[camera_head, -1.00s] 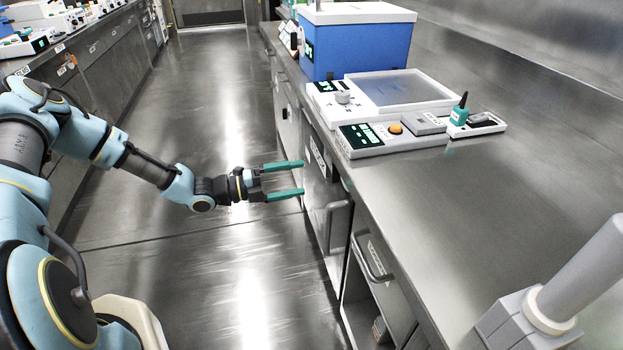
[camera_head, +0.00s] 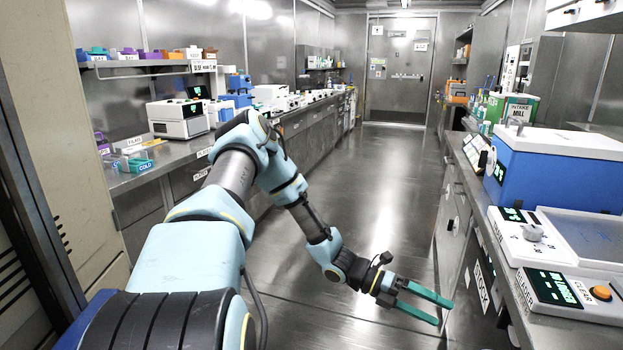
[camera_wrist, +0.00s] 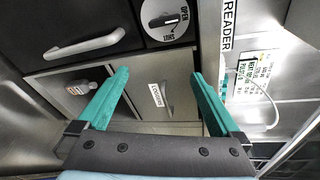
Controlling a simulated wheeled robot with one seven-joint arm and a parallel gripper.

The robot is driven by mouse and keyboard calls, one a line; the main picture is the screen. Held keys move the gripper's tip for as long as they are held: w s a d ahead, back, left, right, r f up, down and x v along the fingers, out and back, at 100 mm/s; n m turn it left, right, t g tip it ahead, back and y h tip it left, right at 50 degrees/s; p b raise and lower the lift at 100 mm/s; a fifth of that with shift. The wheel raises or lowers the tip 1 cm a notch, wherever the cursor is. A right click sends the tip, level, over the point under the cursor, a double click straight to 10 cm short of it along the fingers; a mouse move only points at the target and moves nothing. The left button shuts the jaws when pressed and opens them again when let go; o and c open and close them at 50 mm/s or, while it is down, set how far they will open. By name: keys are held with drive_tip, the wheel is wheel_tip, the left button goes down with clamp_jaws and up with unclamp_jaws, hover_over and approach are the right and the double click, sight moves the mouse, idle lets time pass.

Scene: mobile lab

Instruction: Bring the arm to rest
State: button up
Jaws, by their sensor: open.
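My gripper (camera_head: 424,303) has two green fingers spread apart with nothing between them. In the head view it hangs over the aisle floor, left of the right-hand bench and below its top. In the wrist view the open fingers (camera_wrist: 160,95) point at cabinet fronts with drawer handles. My arm is light blue and dark grey and stretches from the lower left toward the bench. The fingertips look close to the cabinet front; whether they touch it cannot be told.
The right bench holds a blue box with a white lid (camera_head: 560,175) and a white device with an orange button (camera_head: 565,295). The left bench (camera_head: 165,165) carries several instruments. The aisle floor (camera_head: 370,180) is clear up to the far door (camera_head: 400,75).

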drive_tip(key=a+r+m+t+y+p, duration=0.2)
drive_tip(key=a+r+m+t+y, duration=0.1)
drive_tip(key=a+r+m, duration=0.4)
drive_tip(key=w+a+r+m+t+y+p, duration=0.1)
drive_tip(key=a+r+m+t+y, duration=0.2)
drive_tip(key=a+r+m+y, duration=0.3)
drive_tip(key=a+r+m+t+y+p, duration=0.2)
drive_tip(key=a+r+m, duration=0.8)
drive_tip(key=a, duration=1.2)
drive_tip(key=m+t+y, duration=0.1)
drive_tip(key=m+y, duration=0.1)
drive_tip(key=m, duration=0.2)
drive_tip(key=shift+w+m+p, duration=0.15)
drive_tip(key=shift+m+p, duration=0.15)
drive_tip(key=shift+p, duration=0.05)
drive_tip(key=shift+c, duration=0.2)
